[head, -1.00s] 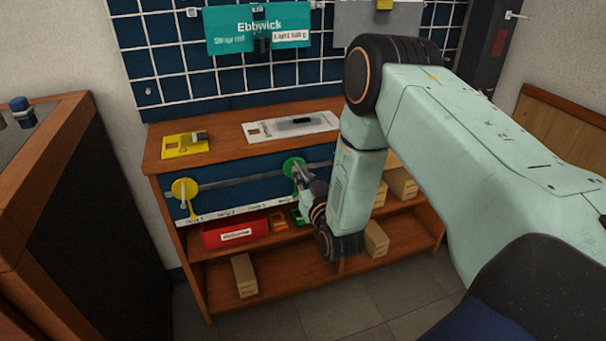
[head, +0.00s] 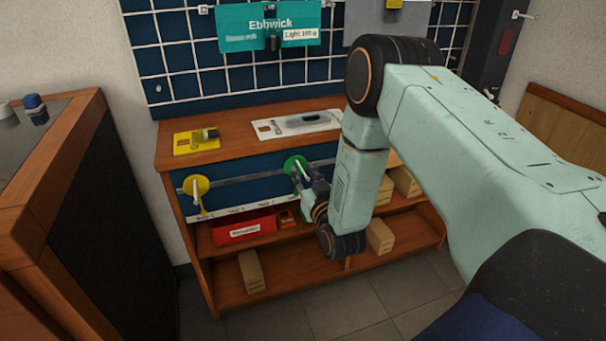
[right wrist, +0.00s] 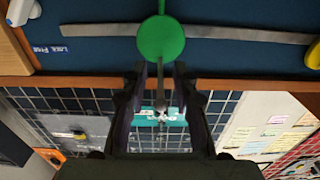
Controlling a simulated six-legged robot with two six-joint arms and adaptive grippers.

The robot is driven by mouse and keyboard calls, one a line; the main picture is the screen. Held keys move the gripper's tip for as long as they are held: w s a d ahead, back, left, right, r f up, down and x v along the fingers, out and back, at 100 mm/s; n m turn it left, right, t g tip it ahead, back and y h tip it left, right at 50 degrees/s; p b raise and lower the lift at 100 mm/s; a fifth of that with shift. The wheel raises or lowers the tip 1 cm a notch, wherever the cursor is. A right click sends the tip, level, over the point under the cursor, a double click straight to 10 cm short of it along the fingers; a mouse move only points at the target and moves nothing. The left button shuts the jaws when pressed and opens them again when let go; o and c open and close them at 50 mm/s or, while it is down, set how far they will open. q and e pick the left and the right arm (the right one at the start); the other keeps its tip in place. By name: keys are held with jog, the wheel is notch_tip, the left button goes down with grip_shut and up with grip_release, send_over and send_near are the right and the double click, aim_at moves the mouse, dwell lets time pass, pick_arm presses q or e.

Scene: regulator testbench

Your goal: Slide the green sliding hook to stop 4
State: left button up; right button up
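The green sliding hook (head: 295,164) sits on the grey rail (head: 245,180) along the bench front, right of a yellow hook (head: 197,187). In the right wrist view, its round green disc (right wrist: 161,39) is just beyond my right fingertips. Its stem runs between the two fingers, with a gap visible on each side. My right gripper (right wrist: 160,85) is open around the stem; in the head view (head: 306,187) it is at the hook, partly hidden by my arm. The stop labels on the white strip (head: 225,213) are too small to read surely. My left gripper is not in view.
The wooden bench top (head: 240,142) holds a yellow plate (head: 190,146) and a white plate (head: 322,121). A red bin (head: 243,229) and several cardboard boxes are on the shelves below. The rail between the green and yellow hooks looks clear. A brown cabinet (head: 75,170) stands at left.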

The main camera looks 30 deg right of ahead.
jog(key=shift+o, duration=0.3)
jog(key=v, duration=1.2)
jog(key=s+a+f+g+y+p, duration=0.25)
jog(key=s+a+f+g, duration=0.25)
jog(key=s+f+g, duration=0.6)
jog(key=s+a+n+g+y+p, duration=0.1)
jog(key=s+a+g+p, duration=0.1)
jog(key=s, duration=0.7)
jog(key=s+a+n+g+y+p, duration=0.1)
jog(key=s+a+g+p, duration=0.2)
jog(key=s, duration=0.6)
jog(key=shift+a+g, duration=0.25)
jog(key=shift+g, duration=0.45)
